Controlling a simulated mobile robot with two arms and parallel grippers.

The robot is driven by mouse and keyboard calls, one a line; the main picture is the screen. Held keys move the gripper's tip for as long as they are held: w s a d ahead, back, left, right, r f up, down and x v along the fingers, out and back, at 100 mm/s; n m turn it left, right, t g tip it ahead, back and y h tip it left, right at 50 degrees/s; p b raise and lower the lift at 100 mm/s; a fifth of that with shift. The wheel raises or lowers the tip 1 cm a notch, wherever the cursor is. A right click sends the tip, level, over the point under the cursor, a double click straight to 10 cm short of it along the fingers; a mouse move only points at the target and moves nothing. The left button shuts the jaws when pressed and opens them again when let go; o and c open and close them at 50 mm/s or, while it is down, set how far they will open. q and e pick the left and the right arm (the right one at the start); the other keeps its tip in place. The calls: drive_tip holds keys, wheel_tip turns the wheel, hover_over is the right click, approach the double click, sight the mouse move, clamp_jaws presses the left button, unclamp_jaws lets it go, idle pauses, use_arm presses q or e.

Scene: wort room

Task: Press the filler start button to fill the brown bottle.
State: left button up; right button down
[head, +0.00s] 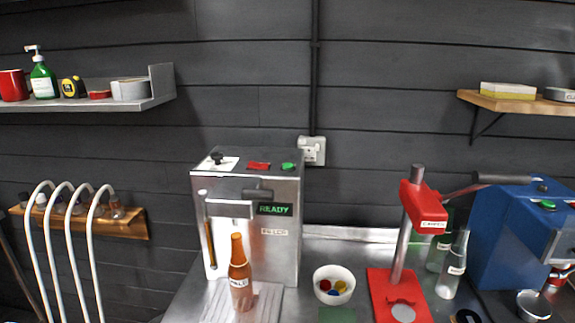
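The filler (283,262) is a steel box on the counter, and its display reads READY in green. On its top are a green button (288,166), a red button (259,166) and a black knob (216,157) on a white plate. I cannot read any marking on the buttons. The brown bottle (240,285) stands upright on the ribbed tray in front of the filler, with its open neck just below the filler's spout. I cannot tell its fill level. Neither of my grippers shows in the head view.
A white bowl of coloured caps (334,297) and a red capper (383,295) stand right of the filler. White curved hoses (62,215) rise at left. Shelves (155,95) hang above, left and right.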

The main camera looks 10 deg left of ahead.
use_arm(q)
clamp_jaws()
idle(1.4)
